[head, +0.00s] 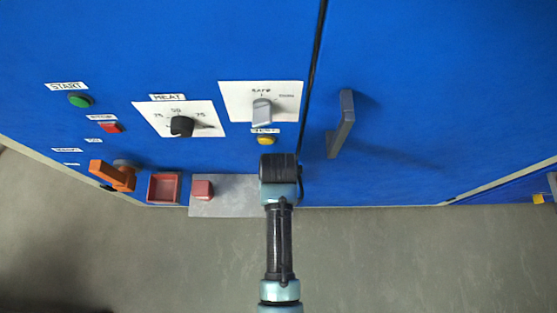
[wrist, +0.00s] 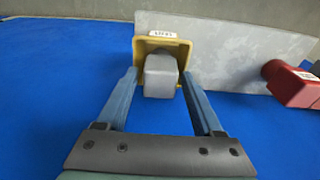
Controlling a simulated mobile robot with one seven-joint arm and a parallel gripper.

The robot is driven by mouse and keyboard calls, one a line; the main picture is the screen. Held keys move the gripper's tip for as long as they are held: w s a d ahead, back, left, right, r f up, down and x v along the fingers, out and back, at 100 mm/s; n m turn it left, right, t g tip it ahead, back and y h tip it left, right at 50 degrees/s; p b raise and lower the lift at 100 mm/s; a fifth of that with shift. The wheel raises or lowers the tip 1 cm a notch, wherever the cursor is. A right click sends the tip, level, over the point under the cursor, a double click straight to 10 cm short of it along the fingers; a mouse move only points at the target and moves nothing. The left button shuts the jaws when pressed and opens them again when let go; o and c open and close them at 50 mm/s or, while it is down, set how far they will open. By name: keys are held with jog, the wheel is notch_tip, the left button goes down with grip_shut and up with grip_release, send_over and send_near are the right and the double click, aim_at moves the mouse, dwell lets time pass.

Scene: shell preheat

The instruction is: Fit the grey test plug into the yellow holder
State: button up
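In the wrist view the yellow holder (wrist: 163,43) is a small open tray-like piece with a white label, against a grey plate. The grey plug (wrist: 161,78) is a block at the holder's mouth and sticks out toward the camera. Its far end overlaps the holder; I cannot tell how deep it sits. My gripper (wrist: 160,73) has one finger on each side of the plug, with a narrow gap showing on both sides, so it looks open. In the head view my gripper (head: 280,168) is in front of the blue panel and hides the holder and plug.
A red block (wrist: 293,86) stands at the right in the wrist view, on the grey plate (head: 232,200). In the head view, a grey handle (head: 342,125) stands out to the right of my gripper. Knobs, a red tray (head: 164,188) and an orange lever (head: 113,176) are to the left.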

jog(key=shift+o, duration=0.4)
notch_tip(320, 180, up, 13)
jog(key=s+p, duration=0.1)
jog(key=p, duration=0.1)
jog(key=shift+s+f+p, duration=0.2)
jog(key=shift+s+p, duration=0.05)
jog(key=shift+p, duration=0.05)
dwell(0.4)
